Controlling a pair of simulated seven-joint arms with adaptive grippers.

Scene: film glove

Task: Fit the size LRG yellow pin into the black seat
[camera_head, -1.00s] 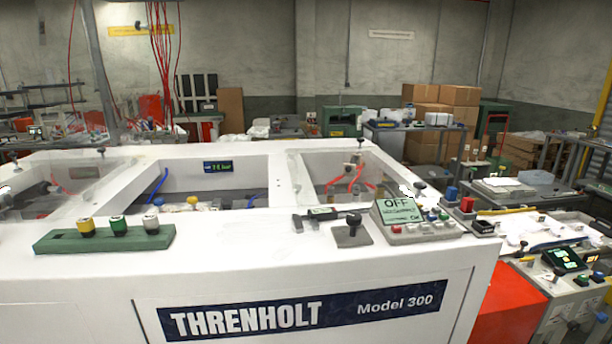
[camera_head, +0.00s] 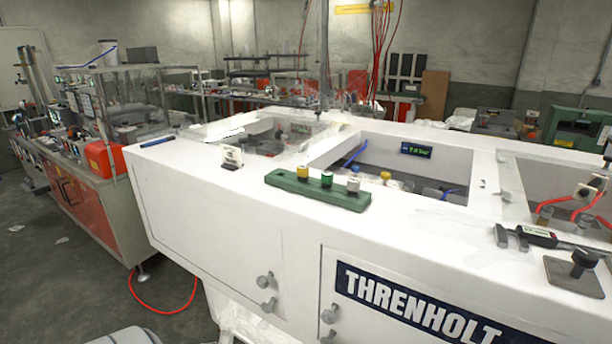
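A green rack (camera_head: 290,184) lies on the white machine top and holds a yellow-topped pin (camera_head: 303,172), a green-topped pin (camera_head: 327,179) and a white-topped pin (camera_head: 354,185) in a row. All stand upright; any size marking on them is too small to read. At the right edge is a dark square block (camera_head: 572,275) with a black knob (camera_head: 584,258); I cannot tell whether it is the black seat. Neither of my grippers is clearly in view.
A caliper (camera_head: 527,237) lies beside the dark block. A small white card (camera_head: 232,157) stands left of the rack, and a blue pen-like item (camera_head: 157,142) lies at the far left corner. Open wells (camera_head: 460,170) are sunk behind the rack. The top between rack and caliper is clear.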

